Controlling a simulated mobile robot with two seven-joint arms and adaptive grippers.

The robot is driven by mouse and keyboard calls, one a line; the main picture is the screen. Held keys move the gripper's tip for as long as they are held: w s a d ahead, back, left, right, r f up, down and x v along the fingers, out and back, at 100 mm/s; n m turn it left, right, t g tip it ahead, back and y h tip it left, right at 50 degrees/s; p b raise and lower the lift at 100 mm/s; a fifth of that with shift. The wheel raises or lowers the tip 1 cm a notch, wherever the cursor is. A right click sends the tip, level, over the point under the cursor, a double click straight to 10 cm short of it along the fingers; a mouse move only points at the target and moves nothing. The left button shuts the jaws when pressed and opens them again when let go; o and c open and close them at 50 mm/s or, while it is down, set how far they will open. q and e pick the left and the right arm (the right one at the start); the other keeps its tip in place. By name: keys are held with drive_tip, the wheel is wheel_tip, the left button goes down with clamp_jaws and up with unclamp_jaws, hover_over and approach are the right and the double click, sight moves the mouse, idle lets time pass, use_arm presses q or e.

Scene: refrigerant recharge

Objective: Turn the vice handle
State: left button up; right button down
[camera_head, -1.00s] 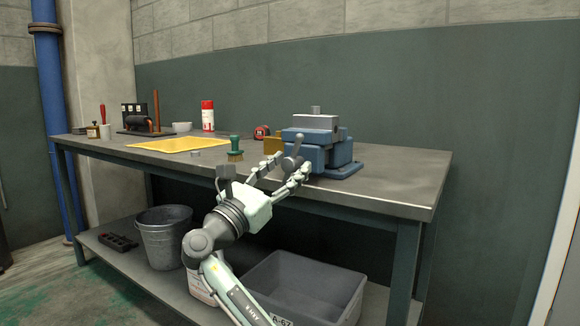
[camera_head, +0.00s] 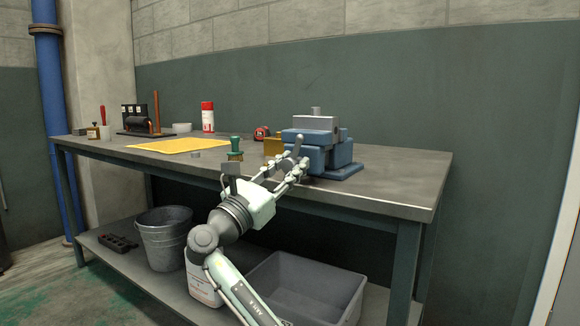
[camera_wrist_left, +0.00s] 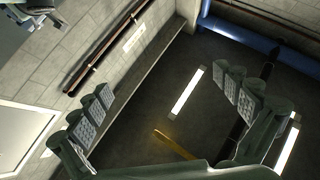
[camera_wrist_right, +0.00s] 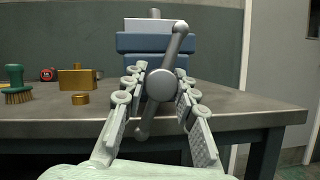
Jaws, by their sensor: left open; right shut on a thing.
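The blue vice (camera_head: 325,156) stands near the right end of the workbench, with a grey metal block (camera_head: 315,122) on top. Its grey handle (camera_head: 297,147) is at the front; in the right wrist view the handle bar (camera_wrist_right: 178,42) stands near upright, its top leaning right, with a round hub (camera_wrist_right: 160,85) in the middle. My right gripper (camera_head: 287,170) is shut on the handle, its fingers (camera_wrist_right: 160,92) on both sides of the hub. My left gripper (camera_wrist_left: 165,108) is open and empty in the left wrist view, facing the floor and wall, away from the vice.
On the workbench (camera_head: 400,180) are a green-handled brush (camera_head: 235,149), a brass block (camera_wrist_right: 77,78), a red tape measure (camera_head: 262,133), a yellow cloth (camera_head: 178,145) and a red-and-white can (camera_head: 207,116). A grey bin (camera_head: 310,288) and a bucket (camera_head: 164,238) sit on the lower shelf.

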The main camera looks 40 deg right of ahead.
drive_tip(key=shift+f+m+g, duration=0.1)
drive_tip(key=shift+m+g, duration=0.3)
drive_tip(key=m+g, duration=0.1)
drive_tip(key=m, duration=0.2)
drive_tip(key=shift+b, duration=0.3)
drive_tip(key=m+g, duration=0.2)
drive_tip(key=m, duration=0.1)
drive_tip(key=shift+m, duration=0.3)
drive_tip(key=m+g, duration=0.1)
drive_tip(key=m, duration=0.2)
drive_tip(key=shift+y, duration=0.4)
drive_tip(key=m+g, duration=0.1)
drive_tip(key=m, duration=0.1)
drive_tip(key=shift+m+y, duration=0.3)
drive_tip(key=m+y, duration=0.1)
drive_tip(key=m, duration=0.1)
drive_tip(key=shift+m+g, duration=0.4)
drive_tip(key=shift+m+y, duration=0.3)
drive_tip(key=shift+m, duration=0.5)
drive_tip(key=shift+m+y+p, duration=0.4)
drive_tip(key=shift+m, duration=0.5)
use_arm(q)
drive_tip(key=shift+w+d+f+g, duration=0.2)
drive_tip(key=shift+f+g, duration=0.2)
drive_tip(key=shift+f, duration=0.05)
use_arm(e)
drive_tip(key=shift+m+y, duration=0.3)
drive_tip(key=shift+m, duration=0.3)
